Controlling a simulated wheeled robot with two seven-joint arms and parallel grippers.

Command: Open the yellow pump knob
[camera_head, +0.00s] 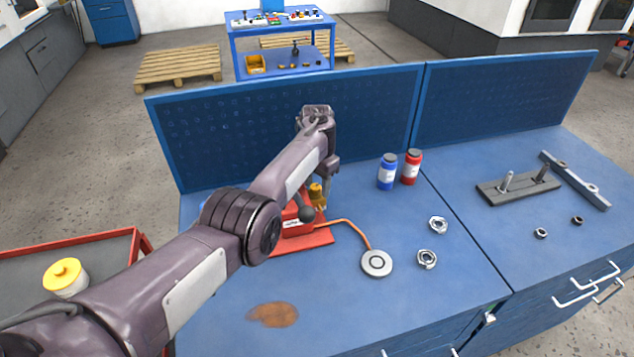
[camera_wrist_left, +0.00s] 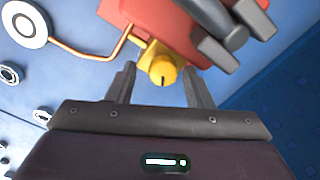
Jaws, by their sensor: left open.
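The yellow knob (camera_head: 317,194) sits at the far side of the red pump (camera_head: 305,240) on the blue workbench, partly behind my left arm. In the left wrist view the yellow knob (camera_wrist_left: 160,68) shows with a dark mark on its face, on the edge of the red pump body (camera_wrist_left: 165,22). My left gripper (camera_wrist_left: 160,85) is open, with one finger on each side of the knob in that view; I cannot tell whether they touch it. In the head view the left gripper (camera_head: 326,190) is partly hidden by its own wrist. My right gripper is not in view.
An orange tube runs from the pump to a round grey disc (camera_head: 376,263). A blue bottle (camera_head: 387,172) and a red bottle (camera_head: 411,167) stand to the right, with metal nuts nearer. A blue pegboard (camera_head: 390,95) rises behind. The front bench surface is mostly clear.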

